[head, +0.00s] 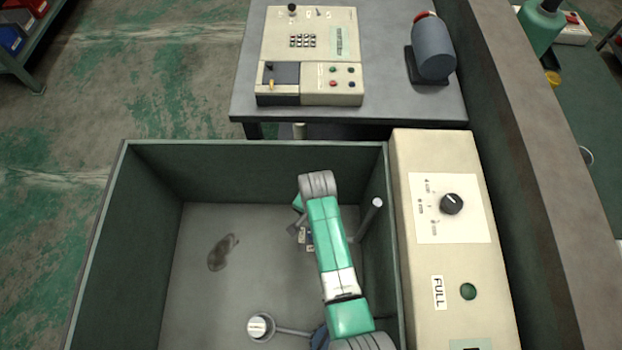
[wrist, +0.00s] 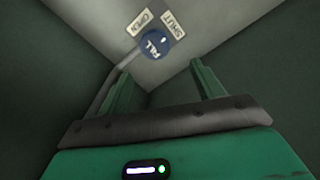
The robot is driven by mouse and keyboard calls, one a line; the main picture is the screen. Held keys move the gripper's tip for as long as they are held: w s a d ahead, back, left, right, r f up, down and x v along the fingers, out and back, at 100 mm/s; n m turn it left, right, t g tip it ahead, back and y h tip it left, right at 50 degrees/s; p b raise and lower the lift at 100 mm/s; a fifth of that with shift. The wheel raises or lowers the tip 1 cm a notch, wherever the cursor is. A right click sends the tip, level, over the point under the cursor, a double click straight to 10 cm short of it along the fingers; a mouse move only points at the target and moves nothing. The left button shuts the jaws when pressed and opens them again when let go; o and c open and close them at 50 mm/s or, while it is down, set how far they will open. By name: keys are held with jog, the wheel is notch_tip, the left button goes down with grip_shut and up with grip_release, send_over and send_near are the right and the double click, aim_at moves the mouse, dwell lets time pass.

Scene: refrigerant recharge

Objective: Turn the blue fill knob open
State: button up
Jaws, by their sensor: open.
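The round blue fill knob (wrist: 155,46), with a "FILL" label, is in the upper middle of the wrist view. An "OPEN" label (wrist: 143,21) is at its upper left and a "SHUT" label (wrist: 173,22) at its upper right. My gripper (wrist: 160,72) is open, its two green fingers apart, with the knob beyond and between the fingertips, not gripped. In the head view my arm reaches down into a dark green bin (head: 205,275) and hides most of the gripper and knob; small pale labels show beside the arm.
A pipe with an upright post (head: 370,215) stands near the bin's right wall. A white-topped cylinder (head: 260,327) on a pipe is at the front. A cream panel (head: 455,265) with a black dial (head: 452,204) adjoins the bin's right side.

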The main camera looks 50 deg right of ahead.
jog(key=shift+s+a+f, duration=0.1)
jog(key=shift+s+a, duration=0.05)
jog(key=shift+s, duration=0.1)
jog(key=f+b, duration=0.1)
jog(key=f, duration=0.1)
jog(key=f+b, duration=0.1)
jog(key=f, duration=0.1)
jog(key=f+b, duration=0.1)
jog(key=f, duration=0.1)
jog(key=shift+s+a+f, duration=0.25)
jog(key=shift+a+f, duration=0.05)
jog(key=shift+f, duration=0.1)
jog(key=shift+f+b, duration=0.45)
jog(key=shift+w, duration=0.1)
jog(key=c, duration=1)
